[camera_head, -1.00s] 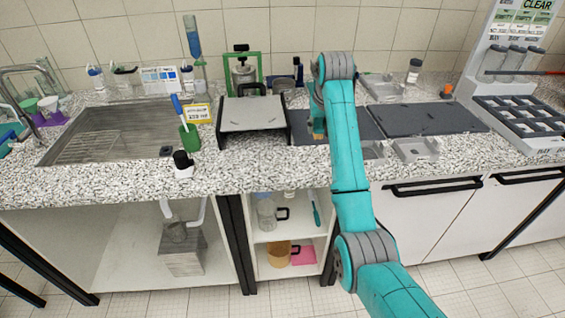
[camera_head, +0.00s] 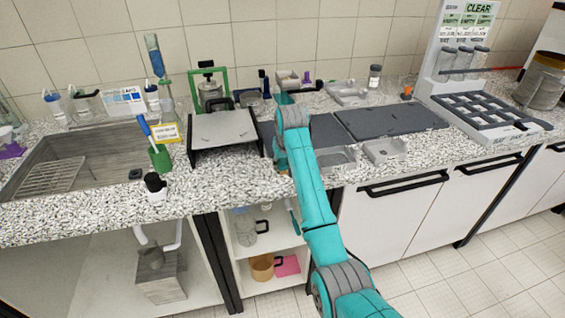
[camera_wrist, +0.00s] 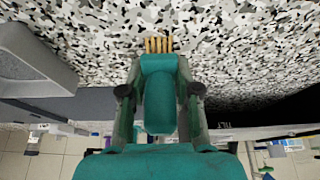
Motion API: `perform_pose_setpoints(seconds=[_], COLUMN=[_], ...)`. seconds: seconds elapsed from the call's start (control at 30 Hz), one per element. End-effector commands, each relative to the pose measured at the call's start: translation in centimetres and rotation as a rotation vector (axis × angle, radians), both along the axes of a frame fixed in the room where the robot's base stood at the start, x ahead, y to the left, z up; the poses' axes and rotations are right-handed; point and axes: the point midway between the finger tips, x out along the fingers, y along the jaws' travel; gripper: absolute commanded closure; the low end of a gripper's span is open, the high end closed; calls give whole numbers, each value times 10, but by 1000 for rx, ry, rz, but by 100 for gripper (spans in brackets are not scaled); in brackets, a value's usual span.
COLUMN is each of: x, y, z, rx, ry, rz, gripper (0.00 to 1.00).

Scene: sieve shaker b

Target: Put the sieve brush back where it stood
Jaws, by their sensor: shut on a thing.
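My gripper (camera_wrist: 160,98) shows in the wrist view, its two fingers closed on either side of a rounded teal body. This appears to be the sieve brush (camera_wrist: 158,66), with short tan bristles (camera_wrist: 158,45) at its far end. The bristles are over speckled countertop; whether they touch it I cannot tell. In the head view my arm hides most of the gripper and brush, near the front edge of the left dark slab. The brush's former standing place cannot be made out.
Left of my arm stand a grey platform (camera_head: 222,127) and a green cup (camera_head: 160,158) with a blue-handled tool. Right are a dark slab (camera_head: 390,119), small grey trays (camera_head: 385,150) and a rack (camera_head: 485,108). Speckled counter (camera_head: 225,178) is clear in front of the platform.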

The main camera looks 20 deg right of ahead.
Motion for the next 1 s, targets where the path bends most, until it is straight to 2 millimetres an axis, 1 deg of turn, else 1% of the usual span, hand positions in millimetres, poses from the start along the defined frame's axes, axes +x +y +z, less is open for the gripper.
perform_pose_setpoints(seconds=[0.3, 0.33, 0.37, 0.4, 0.43, 0.77, 0.87, 1.0], x=[0, 0, 0, 0, 0, 0, -1, -9], y=[0, 0, 0, 0, 0, 0, 0, 0], z=[-2, -2, -2, -2, -2, 0, 7, 26], rx=[0, 0, 0, 0, 0, 0, 0, 0], ry=[-1, 0, -1, -1, -1, -2, -4, -4], rz=[0, 0, 0, 0, 0, 0, 0, 0], gripper=[100, 66, 58, 48, 43, 43, 43, 43])
